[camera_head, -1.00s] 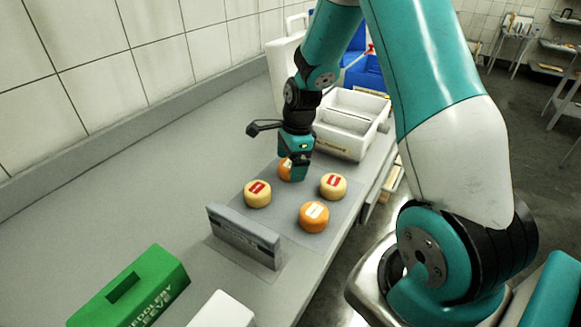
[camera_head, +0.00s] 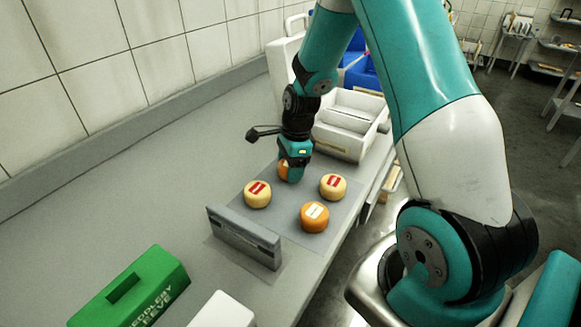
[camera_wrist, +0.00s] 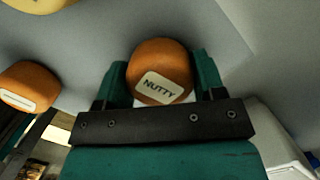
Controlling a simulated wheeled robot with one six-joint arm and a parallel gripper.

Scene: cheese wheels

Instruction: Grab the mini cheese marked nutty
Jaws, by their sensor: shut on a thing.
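The mini cheese marked nutty (camera_wrist: 160,62) is a small orange wheel with a pale label reading NUTTY in the wrist view. My gripper (camera_wrist: 160,85) is shut on it, with one teal finger on each side. In the head view the gripper (camera_head: 290,172) is at the back of the grey mat (camera_head: 336,212), and a sliver of the orange cheese (camera_head: 283,168) shows beside it. Most of the cheese is hidden there by the gripper. I cannot tell whether it touches the mat.
Two yellow cheeses with red labels (camera_head: 257,194) (camera_head: 333,187) and another orange cheese (camera_head: 314,217) stand nearby on the mat. A grey upright sign (camera_head: 243,238) is in front. A white bin (camera_head: 350,125) stands behind. The counter at left is clear.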

